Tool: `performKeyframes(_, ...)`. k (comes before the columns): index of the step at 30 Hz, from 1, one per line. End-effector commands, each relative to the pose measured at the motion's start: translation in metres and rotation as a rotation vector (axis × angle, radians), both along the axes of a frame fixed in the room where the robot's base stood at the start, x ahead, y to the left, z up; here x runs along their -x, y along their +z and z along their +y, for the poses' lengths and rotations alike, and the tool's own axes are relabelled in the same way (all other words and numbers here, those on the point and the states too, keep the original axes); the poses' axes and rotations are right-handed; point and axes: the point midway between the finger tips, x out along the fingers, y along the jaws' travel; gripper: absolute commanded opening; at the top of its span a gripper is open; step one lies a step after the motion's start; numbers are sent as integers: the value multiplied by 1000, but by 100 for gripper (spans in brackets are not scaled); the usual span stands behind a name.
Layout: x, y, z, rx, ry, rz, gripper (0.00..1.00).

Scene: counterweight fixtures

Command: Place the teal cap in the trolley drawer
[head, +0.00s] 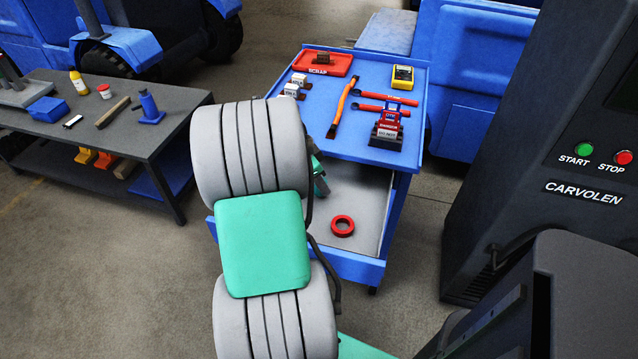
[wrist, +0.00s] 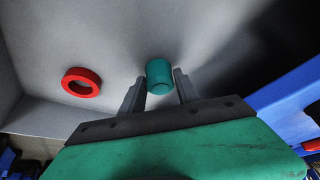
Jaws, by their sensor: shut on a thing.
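The teal cap (wrist: 159,72) is between the two fingers of my gripper (wrist: 159,84), which is shut on it. In the wrist view the cap shows against the grey floor of the drawer; I cannot tell whether it touches that floor. The trolley drawer (head: 365,190) is pulled open below the trolley's blue top, and its floor also shows in the wrist view (wrist: 112,40). In the head view my arm hides the left part of the drawer, most of my gripper (head: 322,186) and the cap.
A red ring (head: 342,226) lies in the drawer, left of the cap in the wrist view. The blue trolley top (head: 345,125) above holds a red tray (head: 325,63), a yellow meter (head: 402,77) and tools. A dark machine (head: 560,150) stands at the right, a workbench (head: 150,145) at the left.

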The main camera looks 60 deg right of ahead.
Motion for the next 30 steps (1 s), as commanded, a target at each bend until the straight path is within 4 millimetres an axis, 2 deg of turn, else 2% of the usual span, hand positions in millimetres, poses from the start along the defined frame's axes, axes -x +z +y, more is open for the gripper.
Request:
performKeyframes(2, 0, -7, 0, 0, 0, 0, 22)
performKeyframes(11, 0, -11, 0, 2, -1, 0, 22)
performKeyframes(12, 0, -11, 0, 2, -1, 0, 39)
performKeyframes(20, 0, -10, 0, 2, -1, 0, 60)
performKeyframes(26, 0, -9, 0, 1, 0, 0, 60)
performKeyframes(30, -1, -1, 1, 2, 1, -2, 60)
